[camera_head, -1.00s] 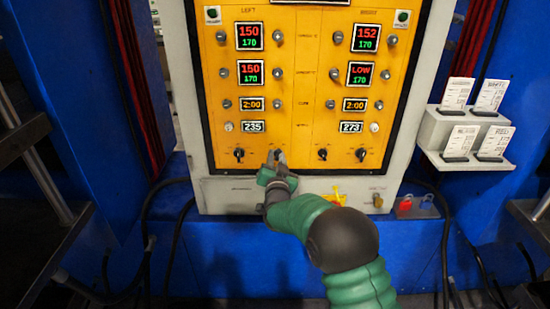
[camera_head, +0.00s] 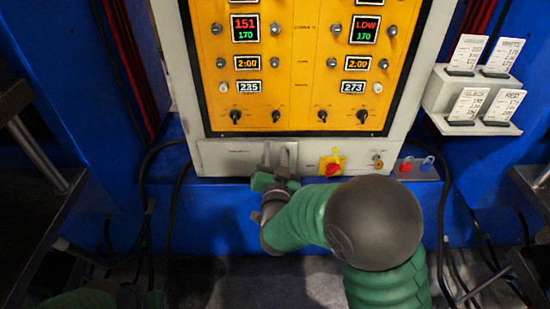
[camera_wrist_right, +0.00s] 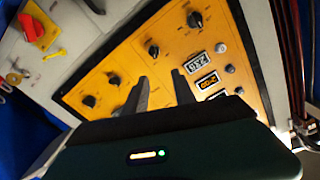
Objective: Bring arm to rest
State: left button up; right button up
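My right gripper (camera_head: 275,158) is in front of the lower edge of the press's control panel, below the row of black knobs. Its two grey fingers are parted with nothing between them. In the right wrist view the gripper (camera_wrist_right: 161,88) points at the yellow panel (camera_wrist_right: 120,62), apart from the knobs as far as I can tell. My right arm, green with a dark round joint, comes in from the lower right. Part of my left arm shows low at the left of the head view; its gripper fingers cannot be made out.
The yellow panel (camera_head: 293,95) carries displays and black knobs. A red and yellow switch (camera_head: 332,167) sits right of the right gripper. A white card holder (camera_head: 470,102) stands at the right. Black cables (camera_head: 147,190) hang at the left. Dark metal shelves flank both sides.

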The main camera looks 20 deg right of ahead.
pick_arm(q)
jog(key=shift+w+d, duration=0.1)
jog(key=shift+d, duration=0.15)
pick_arm(e)
jog(key=v, duration=0.2)
jog(key=shift+s+d+f, duration=0.1)
jog(key=shift+s+d, duration=0.05)
jog(key=shift+s, duration=0.2)
pick_arm(q)
jog(key=shift+a, duration=0.1)
